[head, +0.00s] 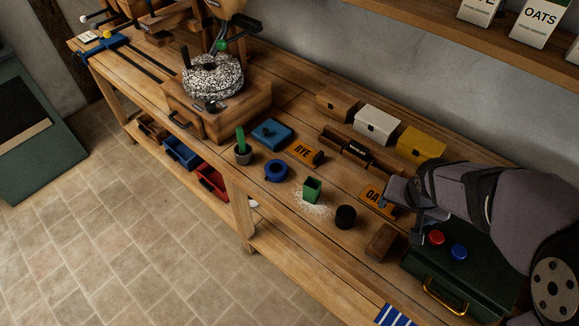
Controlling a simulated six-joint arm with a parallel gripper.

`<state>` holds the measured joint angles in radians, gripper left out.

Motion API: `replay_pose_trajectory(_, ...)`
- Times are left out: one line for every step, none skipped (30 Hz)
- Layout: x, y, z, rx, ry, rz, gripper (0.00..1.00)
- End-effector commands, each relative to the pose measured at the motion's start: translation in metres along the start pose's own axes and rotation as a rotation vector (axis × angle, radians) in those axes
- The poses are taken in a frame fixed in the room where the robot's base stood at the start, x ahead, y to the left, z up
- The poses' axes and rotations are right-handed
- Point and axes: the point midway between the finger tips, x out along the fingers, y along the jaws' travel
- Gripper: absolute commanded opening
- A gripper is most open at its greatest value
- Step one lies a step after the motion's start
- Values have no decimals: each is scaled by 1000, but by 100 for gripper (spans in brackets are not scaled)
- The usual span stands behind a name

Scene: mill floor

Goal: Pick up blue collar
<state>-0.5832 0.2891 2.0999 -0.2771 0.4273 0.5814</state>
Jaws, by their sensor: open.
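The blue collar (276,171) is a short round ring with a dark hole. It lies on the wooden bench near the front edge, left of the green box. My gripper (401,213) is open at the right side of the bench, over the area by the orange OATS plate. It is well to the right of the collar and apart from it. Nothing shows between its fingers, though the arm hides part of that area.
A green open box (312,190) stands in spilled grain right of the collar. A black cylinder (345,217), a potted green item (242,148), a blue flat box (271,133) and an orange RYE plate (304,152) are near. A millstone (212,76) stands at left.

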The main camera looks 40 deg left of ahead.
Motion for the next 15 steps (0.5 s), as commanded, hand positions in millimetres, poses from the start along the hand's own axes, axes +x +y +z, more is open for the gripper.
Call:
replay_pose_trajectory(2, -30, 4, -53, 7, -49, 77)
replay_pose_trajectory(5, -48, 7, -83, 17, -81, 77)
replay_pose_trajectory(8, -72, 12, -124, 31, -123, 77)
replay_pose_trajectory(11, -91, 17, -154, 42, -155, 77)
replay_pose_trajectory(13, -109, 23, -183, 55, -187, 77)
replay_pose_trajectory(15, -132, 31, -221, 73, -226, 77)
replay_pose_trajectory(17, -148, 37, -249, 86, -253, 77)
replay_pose_trajectory(18, -162, 44, -272, 100, -278, 77)
replay_pose_trajectory(18, -180, 52, -302, 119, -308, 77)
replay_pose_trajectory(19, -192, 58, -324, 132, -328, 77)
replay_pose_trajectory(19, -203, 65, -343, 146, -347, 77)
replay_pose_trajectory(19, -216, 73, -369, 164, -370, 77)
replay_pose_trajectory(18, -226, 79, -386, 177, -385, 77)
replay_pose_trajectory(18, -234, 85, -404, 191, -400, 77)
replay_pose_trajectory(17, -239, 93, -451, 194, -402, 77)
